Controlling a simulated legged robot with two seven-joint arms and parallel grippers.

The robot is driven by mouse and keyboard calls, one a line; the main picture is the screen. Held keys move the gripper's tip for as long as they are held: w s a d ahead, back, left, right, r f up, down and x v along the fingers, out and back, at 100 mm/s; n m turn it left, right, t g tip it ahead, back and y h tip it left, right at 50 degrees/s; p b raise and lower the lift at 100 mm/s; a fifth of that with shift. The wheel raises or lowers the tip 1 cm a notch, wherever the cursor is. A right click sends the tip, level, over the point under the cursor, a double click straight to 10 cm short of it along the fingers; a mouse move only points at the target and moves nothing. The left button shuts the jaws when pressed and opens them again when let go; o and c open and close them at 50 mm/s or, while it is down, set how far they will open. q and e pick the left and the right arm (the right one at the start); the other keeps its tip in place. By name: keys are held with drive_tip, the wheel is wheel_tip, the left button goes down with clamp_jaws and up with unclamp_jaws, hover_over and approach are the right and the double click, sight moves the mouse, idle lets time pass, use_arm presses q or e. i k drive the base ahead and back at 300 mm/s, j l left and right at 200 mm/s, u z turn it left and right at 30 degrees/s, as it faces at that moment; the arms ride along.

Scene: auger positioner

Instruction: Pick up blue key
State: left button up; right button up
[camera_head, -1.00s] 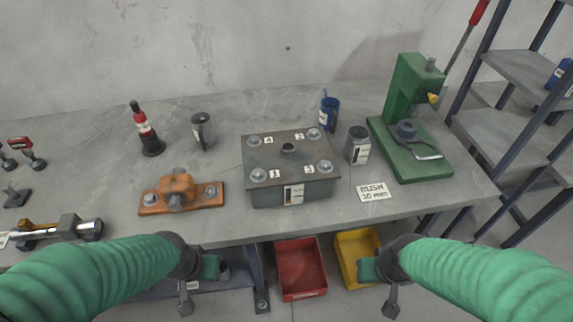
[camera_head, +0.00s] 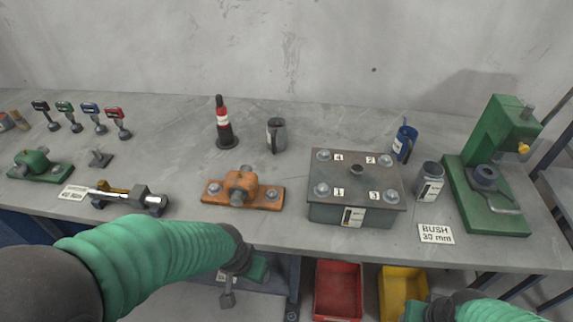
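The blue key (camera_head: 90,110) stands upright on the left part of the table, in a row with a black key (camera_head: 42,109), a green key (camera_head: 66,109) and a red key (camera_head: 116,116). It is between the green and red keys, with its shaft pointing down. My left gripper (camera_head: 238,282) hangs in front of the table's front edge, far to the right of the keys and apart from them. My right gripper (camera_head: 418,312) is at the bottom edge, partly cut off. Whether either gripper is open or shut is not clear.
A silver wrench-like tool (camera_head: 125,197), a green mount (camera_head: 40,163) and a small dark stand (camera_head: 99,158) lie near the keys. An orange bracket (camera_head: 262,196), grey box (camera_head: 353,214) and green press (camera_head: 490,185) are further right. Bare table lies between keys and red-black bottle (camera_head: 224,125).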

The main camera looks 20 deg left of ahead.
sight(91, 109)
drive_tip(key=u, duration=1.85)
drive_tip(key=i+j, duration=1.05)
drive_tip(key=j, duration=0.2)
drive_tip(key=u, duration=0.05)
